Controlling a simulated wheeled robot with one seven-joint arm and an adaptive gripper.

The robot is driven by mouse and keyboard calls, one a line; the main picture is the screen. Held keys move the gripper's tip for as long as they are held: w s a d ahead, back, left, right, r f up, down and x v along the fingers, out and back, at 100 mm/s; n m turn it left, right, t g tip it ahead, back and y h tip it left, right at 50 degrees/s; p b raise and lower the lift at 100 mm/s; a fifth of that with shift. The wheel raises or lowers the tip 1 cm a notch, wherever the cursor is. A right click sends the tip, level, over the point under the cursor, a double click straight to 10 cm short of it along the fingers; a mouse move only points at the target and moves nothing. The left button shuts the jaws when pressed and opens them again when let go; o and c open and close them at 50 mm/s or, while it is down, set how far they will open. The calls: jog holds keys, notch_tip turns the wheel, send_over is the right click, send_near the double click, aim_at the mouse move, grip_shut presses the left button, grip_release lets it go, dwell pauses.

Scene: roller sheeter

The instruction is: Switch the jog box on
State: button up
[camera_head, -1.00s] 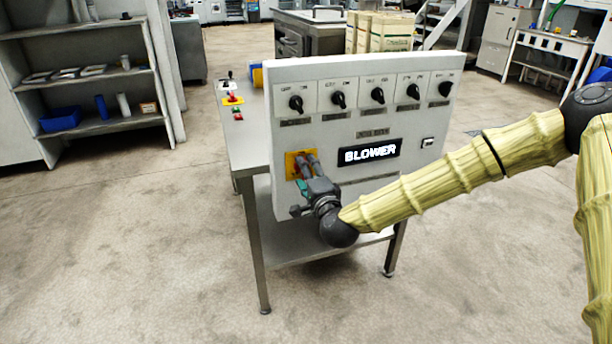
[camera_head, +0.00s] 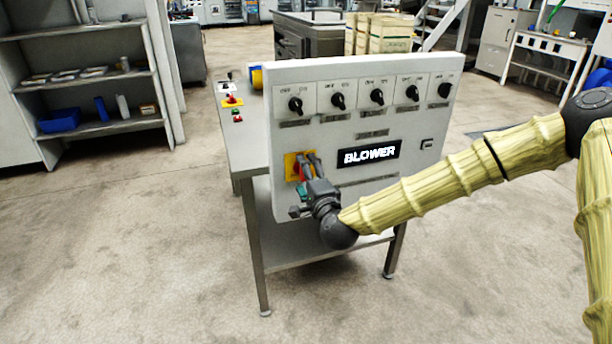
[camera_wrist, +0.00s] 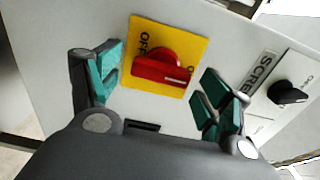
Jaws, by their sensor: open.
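A white upright panel (camera_head: 410,160) has a red rotary switch on a yellow plate (camera_head: 290,167) at its lower left. In the wrist view the red switch (camera_wrist: 160,68) sits on the yellow plate (camera_wrist: 185,35); "OFF" reads at the plate's upper left. A white mark shows on the switch handle's right end. I cannot tell its setting. My gripper (camera_head: 307,176) is at this plate, and it also shows in the wrist view (camera_wrist: 162,86). It is open, with teal fingertips on either side of the switch and visible gaps to it. No label naming the jog box is readable.
Several black knobs (camera_head: 377,97) line the panel's top, above a "BLOWER" sign (camera_head: 369,153) and a small rocker switch (camera_head: 427,143). Another red knob on a yellow plate (camera_head: 232,101) sits on the steel table behind. The floor around is clear.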

jog(key=v, duration=1.2)
dwell(0.6)
jog(key=s+a+f+n+g, duration=0.1)
jog(key=s+f+n+g, duration=0.3)
jog(key=f, duration=0.6)
jog(key=s+f+n+g, duration=0.15)
jog(key=s+f, duration=0.35)
jog(key=f, duration=0.5)
jog(key=s+d+f+n+g+h, duration=0.2)
jog(key=s+d+f+n+g, duration=0.3)
jog(key=s+f, duration=0.55)
jog(key=s+d+f+n+g+h, duration=0.15)
jog(key=s+d+f+g, duration=0.35)
jog(key=s+f, duration=0.55)
jog(key=s+d+f+n+g+h, duration=0.1)
jog(key=s+d+n+g+h, duration=0.1)
jog(key=s+d, duration=0.7)
notch_tip(320, 180, up, 19)
jog(key=p, duration=1.9)
jog(key=shift+s+d, duration=0.2)
jog(key=shift+s, duration=0.05)
